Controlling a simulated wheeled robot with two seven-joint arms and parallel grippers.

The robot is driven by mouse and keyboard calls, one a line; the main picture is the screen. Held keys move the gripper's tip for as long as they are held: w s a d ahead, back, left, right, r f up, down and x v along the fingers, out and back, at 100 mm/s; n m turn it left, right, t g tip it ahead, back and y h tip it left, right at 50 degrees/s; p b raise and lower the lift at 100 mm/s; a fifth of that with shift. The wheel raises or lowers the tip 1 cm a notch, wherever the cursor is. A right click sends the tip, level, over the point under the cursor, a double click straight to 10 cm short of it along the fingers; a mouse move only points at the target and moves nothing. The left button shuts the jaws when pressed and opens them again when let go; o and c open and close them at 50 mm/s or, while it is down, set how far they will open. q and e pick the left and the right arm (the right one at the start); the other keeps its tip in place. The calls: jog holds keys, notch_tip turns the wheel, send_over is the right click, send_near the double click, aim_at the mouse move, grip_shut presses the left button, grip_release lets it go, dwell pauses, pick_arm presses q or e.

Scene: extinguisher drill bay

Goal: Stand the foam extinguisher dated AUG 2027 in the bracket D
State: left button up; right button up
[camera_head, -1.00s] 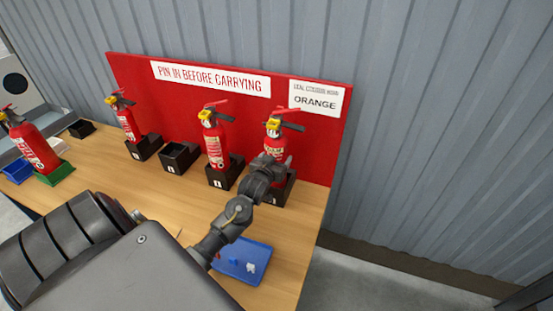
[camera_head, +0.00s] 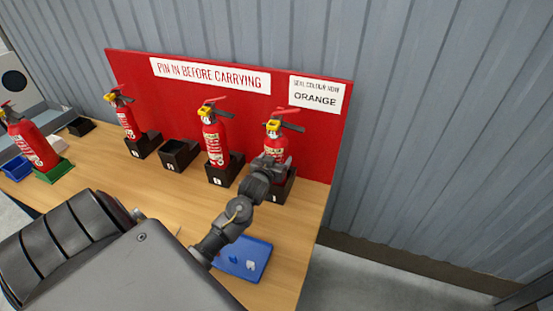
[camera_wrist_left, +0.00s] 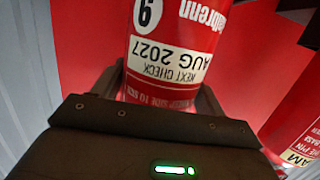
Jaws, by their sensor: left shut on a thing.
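A red extinguisher (camera_head: 276,149) with a yellow piece near its top stands upright in or just over the rightmost black bracket (camera_head: 283,190). My left gripper (camera_head: 274,164) is shut on its body. In the left wrist view the held extinguisher (camera_wrist_left: 170,50) has an upside-down label reading NEXT CHECK AUG 2027. The gripper's fingers (camera_wrist_left: 160,82) are around it. The arm hides part of the bracket, so I cannot tell whether the base is fully seated. The bracket letters are too small to read. My right gripper is not in view.
Two more extinguishers stand in black brackets (camera_head: 225,172) (camera_head: 146,146); an empty bracket (camera_head: 179,153) lies between them. Another extinguisher (camera_head: 33,145) is on a green holder (camera_head: 56,172) at left. A blue tray (camera_head: 245,259) lies near the front. A red board (camera_head: 318,150) stands behind.

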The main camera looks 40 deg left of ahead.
pick_arm(q)
jog(key=shift+r, duration=0.3)
jog(key=o, duration=1.5)
jog(key=shift+d, duration=0.1)
jog(key=shift+o, duration=0.3)
jog(key=shift+s+f, duration=0.15)
jog(key=shift+f, duration=0.35)
jog(key=b+v, duration=0.2)
jog(key=v, duration=0.8)
jog(key=shift+s+r, duration=0.3)
jog(key=shift+r, duration=0.1)
jog(key=shift+d, duration=0.15)
